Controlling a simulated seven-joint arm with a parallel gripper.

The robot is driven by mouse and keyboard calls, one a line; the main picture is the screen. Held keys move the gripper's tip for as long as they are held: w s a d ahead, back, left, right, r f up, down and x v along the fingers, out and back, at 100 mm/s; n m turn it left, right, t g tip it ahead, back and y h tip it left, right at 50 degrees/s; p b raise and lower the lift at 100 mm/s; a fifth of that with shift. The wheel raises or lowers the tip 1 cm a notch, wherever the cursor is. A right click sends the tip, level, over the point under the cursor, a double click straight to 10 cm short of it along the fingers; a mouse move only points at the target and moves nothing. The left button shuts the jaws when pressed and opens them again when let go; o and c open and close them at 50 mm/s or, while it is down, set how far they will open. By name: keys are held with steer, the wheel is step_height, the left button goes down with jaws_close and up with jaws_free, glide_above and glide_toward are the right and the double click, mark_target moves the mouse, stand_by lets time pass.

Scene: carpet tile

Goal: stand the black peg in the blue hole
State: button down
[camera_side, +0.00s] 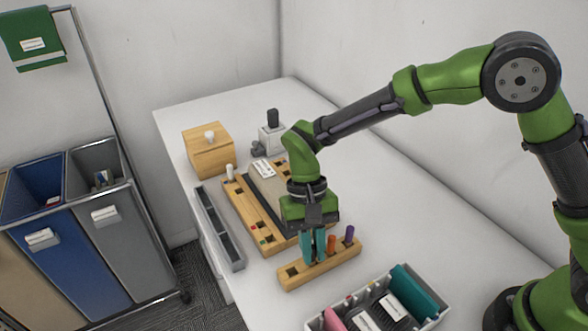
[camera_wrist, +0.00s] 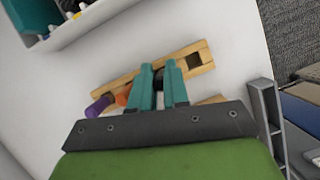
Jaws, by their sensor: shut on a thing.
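My gripper (camera_side: 314,258) points down over the short wooden rack (camera_side: 333,263), its teal fingers shut. In the wrist view, the fingers (camera_wrist: 159,88) close on a dark thing, the black peg (camera_wrist: 157,72), which is mostly hidden between them. I cannot tell whether its lower end is still in the rack. The long wooden board (camera_side: 247,218) lies behind, with square holes and small coloured marks, red and green among them.
An orange peg (camera_side: 332,244) and a purple peg (camera_side: 349,235) stand in the rack right beside my fingers. The rack's left hole (camera_side: 291,271) is empty. A white peg (camera_side: 230,172) stands at the board's far end. A grey tray (camera_side: 219,229) and a filled bin (camera_side: 435,318) flank the area.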

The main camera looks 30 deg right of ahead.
mark_target(313, 246)
step_height(313, 246, up, 8)
steer(key=w+d+f+m+t+y, duration=0.1)
steer(key=w+d+m+t, duration=0.45)
steer(key=m, duration=0.75)
steer(key=w+d+f+m+t, duration=0.25)
steer(key=w+d+m, duration=0.55)
steer(key=m, duration=0.6)
steer(key=w+a, duration=0.1)
steer(key=w, duration=0.4)
steer(key=w+a+f, duration=0.1)
steer(key=w+a, duration=0.1)
steer(key=w, duration=0.4)
steer(key=w+a, duration=0.1)
steer(key=w, duration=0.4)
steer(key=shift+w+a+f, duration=0.25)
steer(key=shift+a, duration=0.1)
steer(key=shift+f, duration=1.35)
steer(key=shift+f, duration=0.1)
